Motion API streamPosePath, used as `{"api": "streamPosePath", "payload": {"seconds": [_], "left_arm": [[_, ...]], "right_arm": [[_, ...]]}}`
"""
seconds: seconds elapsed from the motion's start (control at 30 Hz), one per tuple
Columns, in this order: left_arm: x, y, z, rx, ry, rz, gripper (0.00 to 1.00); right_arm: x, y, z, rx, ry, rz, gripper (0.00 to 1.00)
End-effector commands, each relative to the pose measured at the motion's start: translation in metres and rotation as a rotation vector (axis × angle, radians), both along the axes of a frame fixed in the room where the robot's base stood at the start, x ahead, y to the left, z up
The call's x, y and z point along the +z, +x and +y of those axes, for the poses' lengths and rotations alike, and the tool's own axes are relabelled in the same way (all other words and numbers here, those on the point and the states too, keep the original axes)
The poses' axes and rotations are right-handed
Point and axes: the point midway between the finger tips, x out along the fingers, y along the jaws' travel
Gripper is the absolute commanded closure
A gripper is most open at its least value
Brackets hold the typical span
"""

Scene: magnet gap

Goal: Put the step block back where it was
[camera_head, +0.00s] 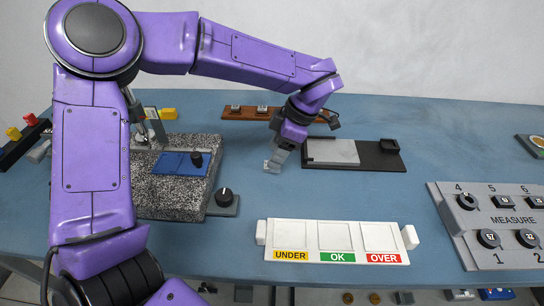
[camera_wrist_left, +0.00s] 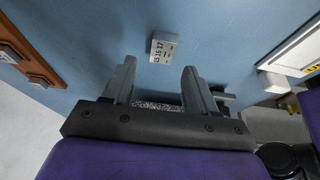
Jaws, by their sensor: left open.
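The small light-grey step block (camera_wrist_left: 163,48) lies on the blue table, with printed numbers on its face in the left wrist view. In that view it sits just beyond the fingertips, roughly in line with the gap between them. My left gripper (camera_wrist_left: 161,72) is open and empty. I cannot tell whether the fingers touch the block. My right gripper is in neither view.
A brown rack (camera_head: 234,113) with small blocks stands behind the gripper. The black board (camera_head: 385,160) with a grey plate (camera_head: 331,151) is to the right. A speckled stone slab (camera_head: 172,208) is at left, the UNDER/OK/OVER tray (camera_head: 336,223) in front, a MEASURE panel (camera_head: 510,246) at right.

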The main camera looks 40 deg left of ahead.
Motion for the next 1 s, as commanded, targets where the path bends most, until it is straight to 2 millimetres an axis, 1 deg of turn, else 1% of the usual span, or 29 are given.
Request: {"api": "streamPosePath", "payload": {"seconds": [0.03, 0.1, 0.2, 0.33, 0.4, 0.5, 1.0], "left_arm": [[0.016, 0.004, -0.005, 0.001, 0.001, -0.005, 0.43], [0.034, 0.007, -0.011, 0.000, 0.001, -0.004, 0.43], [0.055, 0.012, -0.019, 0.002, 0.001, -0.004, 0.43], [0.074, 0.016, -0.026, 0.001, 0.001, -0.001, 0.43], [0.079, 0.017, -0.028, 0.002, 0.000, -0.001, 0.43], [0.081, 0.018, -0.029, 0.000, 0.000, 0.000, 0.43], [0.081, 0.017, -0.029, 0.000, -0.001, -0.001, 0.43]], "right_arm": [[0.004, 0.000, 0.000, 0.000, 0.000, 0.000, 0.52], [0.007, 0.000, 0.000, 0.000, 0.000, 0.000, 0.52], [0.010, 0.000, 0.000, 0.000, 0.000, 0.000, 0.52], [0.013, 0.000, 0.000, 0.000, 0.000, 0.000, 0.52], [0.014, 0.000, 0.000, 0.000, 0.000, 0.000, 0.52], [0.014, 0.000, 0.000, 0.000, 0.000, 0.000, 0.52], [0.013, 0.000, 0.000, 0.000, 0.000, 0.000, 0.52]]}}
